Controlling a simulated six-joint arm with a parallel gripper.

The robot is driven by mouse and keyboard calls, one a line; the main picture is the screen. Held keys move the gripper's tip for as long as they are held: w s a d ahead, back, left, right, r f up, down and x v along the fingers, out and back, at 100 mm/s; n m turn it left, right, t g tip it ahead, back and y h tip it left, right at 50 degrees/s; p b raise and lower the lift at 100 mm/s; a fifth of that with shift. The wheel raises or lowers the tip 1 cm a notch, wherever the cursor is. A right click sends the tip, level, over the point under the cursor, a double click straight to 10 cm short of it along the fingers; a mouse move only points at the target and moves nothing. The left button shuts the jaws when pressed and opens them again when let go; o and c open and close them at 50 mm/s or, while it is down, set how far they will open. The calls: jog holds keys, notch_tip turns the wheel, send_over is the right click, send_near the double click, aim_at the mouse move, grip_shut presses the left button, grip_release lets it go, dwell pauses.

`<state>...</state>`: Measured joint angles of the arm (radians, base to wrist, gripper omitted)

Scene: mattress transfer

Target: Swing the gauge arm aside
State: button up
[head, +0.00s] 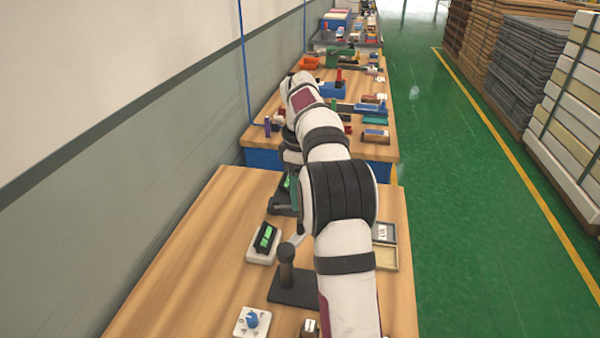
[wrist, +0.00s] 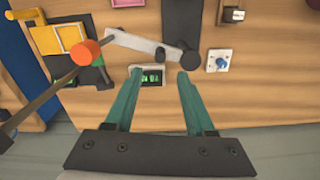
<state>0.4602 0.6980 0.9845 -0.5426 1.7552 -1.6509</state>
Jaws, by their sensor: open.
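The gauge arm (wrist: 145,44) is a pale grey bar in the wrist view. It reaches left from the top of a dark upright post (wrist: 182,60), and a thin pin shows at its left end. In the head view the post (head: 287,268) stands on a dark base plate (head: 295,289), with a short piece of the pale bar (head: 297,240) beside its top. My gripper (wrist: 160,73) has teal fingers, spread apart with nothing between them. The fingertips lie just below the bar in the wrist picture; contact cannot be told. My arm hides most of the gripper in the head view.
A green-lit display (head: 265,238) on a white base shows near the fingertips in the wrist view (wrist: 152,78). An orange round piece (wrist: 86,52) on a dark rod is left of the fingers. A yellow tray (wrist: 45,40) and a blue-knobbed block (wrist: 218,62) flank the gauge.

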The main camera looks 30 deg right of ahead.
notch_tip(320, 180, up, 6)
jog(key=shift+r, duration=0.2)
jog(key=s+a+m+y, duration=0.1)
jog(key=s+a+m, duration=0.6)
jog(key=s+a, duration=0.95)
jog(key=s+a+f+m, duration=0.3)
jog(key=s+a+f, duration=0.1)
jog(key=s, duration=0.3)
jog(key=s+a+f+m, duration=0.3)
jog(key=s+a+f, duration=0.2)
jog(key=s, duration=0.3)
jog(key=shift+s+y, duration=0.15)
jog(key=shift+y, duration=0.25)
